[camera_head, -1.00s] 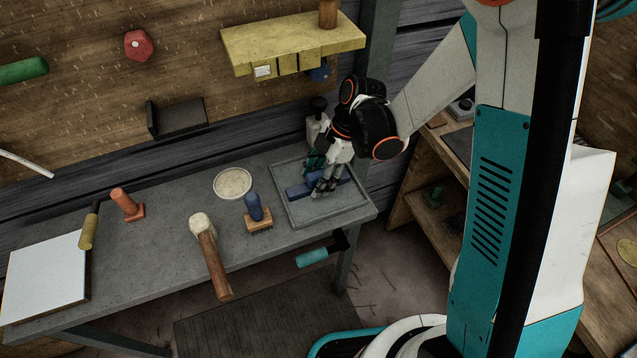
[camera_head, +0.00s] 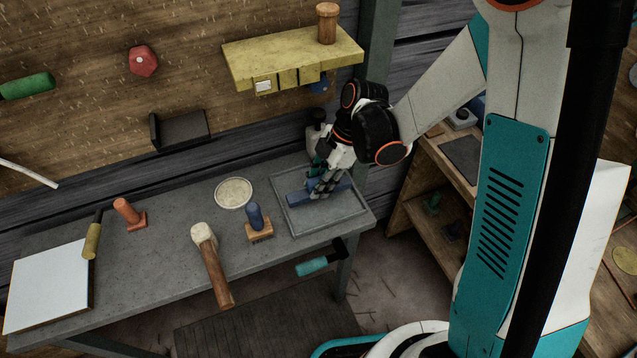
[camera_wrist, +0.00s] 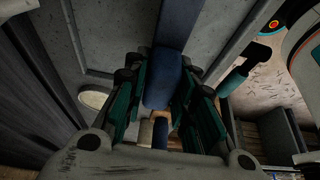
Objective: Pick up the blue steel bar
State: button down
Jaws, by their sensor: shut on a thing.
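The blue steel bar (camera_head: 299,199) is a dark blue bar over the grey tray (camera_head: 287,228) at the right end of the workbench. My gripper (camera_head: 326,186) is shut on the bar near its middle, coming down from above. In the wrist view the bar (camera_wrist: 163,80) runs lengthwise between the two green-padded fingers of my gripper (camera_wrist: 164,95). The bar appears slightly above the tray floor, but the gap is hard to judge. The fingers hide the bar's middle in the head view.
A brush with a blue handle (camera_head: 256,218), a round pale dish (camera_head: 234,192) and a wooden-handled mallet (camera_head: 216,272) stand left of the tray. A yellow shelf (camera_head: 290,55) hangs above.

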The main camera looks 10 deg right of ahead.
aim_at(315, 183)
jog(key=r, duration=0.1)
jog(key=r+p, duration=0.1)
jog(key=r, duration=0.2)
jog(key=shift+s+d+r+p, duration=0.1)
jog(key=shift+s+r+p, duration=0.2)
jog(key=shift+r+p, duration=0.1)
jog(key=s+d, duration=0.2)
jog(key=s, duration=0.7)
jog(key=s+d+p, duration=0.1)
jog(key=s+d, duration=0.2)
jog(key=s, duration=0.6)
jog(key=shift+f+p, duration=0.25)
jog(key=shift+p, duration=0.05)
jog(key=c, duration=2.3)
grip_release()
jog(key=shift+w+d, duration=0.1)
jog(key=shift+w, duration=0.05)
grip_shut()
